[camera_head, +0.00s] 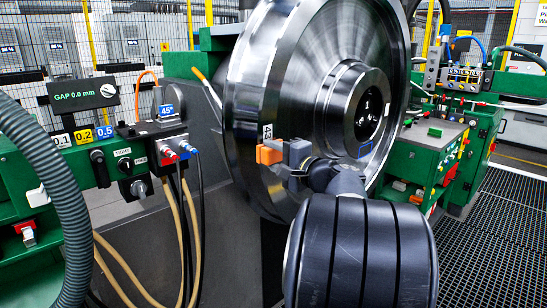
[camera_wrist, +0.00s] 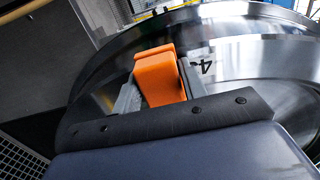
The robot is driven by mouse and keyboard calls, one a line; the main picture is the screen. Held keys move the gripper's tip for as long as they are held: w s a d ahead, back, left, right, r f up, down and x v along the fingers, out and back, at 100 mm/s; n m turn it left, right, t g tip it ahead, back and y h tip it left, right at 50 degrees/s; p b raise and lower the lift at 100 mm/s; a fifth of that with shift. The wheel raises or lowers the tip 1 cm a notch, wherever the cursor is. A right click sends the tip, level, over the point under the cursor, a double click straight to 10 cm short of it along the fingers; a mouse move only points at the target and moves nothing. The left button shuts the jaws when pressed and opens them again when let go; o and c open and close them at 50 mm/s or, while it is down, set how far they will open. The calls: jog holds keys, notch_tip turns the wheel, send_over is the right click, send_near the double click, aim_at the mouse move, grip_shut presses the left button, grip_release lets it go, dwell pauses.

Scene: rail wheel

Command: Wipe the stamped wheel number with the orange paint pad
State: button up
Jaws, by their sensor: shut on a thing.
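The large shiny steel rail wheel (camera_head: 262,85) stands upright in the middle of the head view and fills the upper part of the wrist view (camera_wrist: 265,55). My gripper (camera_head: 285,153) is at the wheel's lower left face, shut on the orange paint pad (camera_head: 266,154). In the wrist view the pad (camera_wrist: 158,72) sits between the two grey fingers and points at the wheel. A dark stamped number (camera_head: 267,132) on a pale patch shows just above the pad; part of it, like a 4, shows right of the fingers (camera_wrist: 207,68). I cannot tell whether the pad touches the wheel.
A green control panel (camera_head: 110,160) with knobs, hoses and a display reading GAP 0.0 mm stands at left. A green machine (camera_head: 425,150) with fittings is at right. Dark grating (camera_head: 490,240) lies clear at lower right.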

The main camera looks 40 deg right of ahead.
aim_at(263, 124)
jog(key=shift+f+b, duration=0.5)
jog(key=shift+f, duration=0.15)
jog(key=shift+r+p, duration=2.3)
jog(key=shift+r, duration=1.9)
jog(key=shift+s+d+f, duration=0.1)
jog(key=shift+s+f, duration=0.05)
jog(key=shift+s, duration=0.35)
jog(key=shift+s+d+b, duration=0.15)
jog(key=shift+s+b, duration=0.65)
jog(key=shift+s, duration=1.7)
jog(key=shift+s+d+b, duration=0.1)
jog(key=shift+s+b, duration=0.2)
jog(key=shift+s, duration=1.2)
